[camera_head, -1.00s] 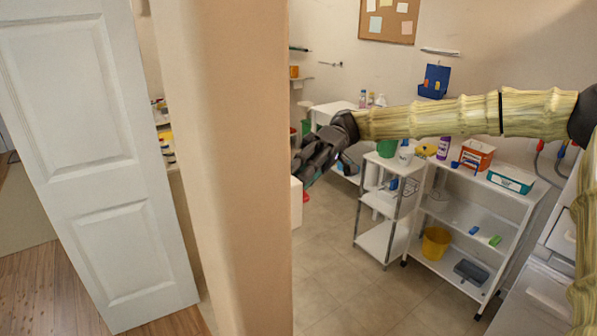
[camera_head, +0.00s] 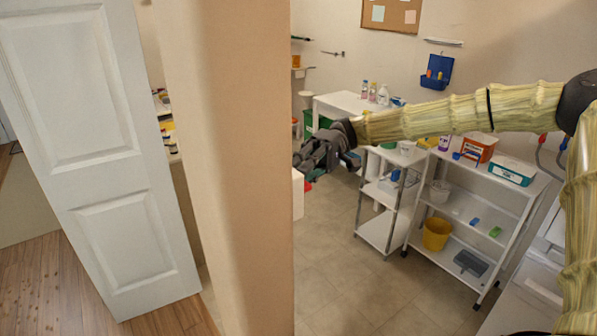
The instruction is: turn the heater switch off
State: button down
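My gripper (camera_head: 306,166) reaches in from the right on my arm and sits near the edge of the beige wall in the middle of the head view. Its fingers are dark, small and bunched against the background, so I cannot tell whether they are open or shut. A white box-like thing (camera_head: 298,195) with a red part (camera_head: 308,186) shows just below the gripper, partly hidden behind the wall edge. I cannot tell whether it is the heater or whether the red part is its switch. I cannot tell whether the gripper touches it.
The beige wall end (camera_head: 225,170) stands close in front, with an open white door (camera_head: 90,150) to its left. A white shelf unit (camera_head: 500,205) and a narrow rack (camera_head: 375,230) stand at the right. The tiled floor (camera_head: 335,270) between is clear.

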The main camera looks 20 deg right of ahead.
jog(key=shift+f, duration=0.1)
jog(key=c, duration=1.5)
grip_release()
jog(key=shift+w+d, duration=0.1)
jog(key=v, duration=1.2)
jog(key=shift+f, duration=0.15)
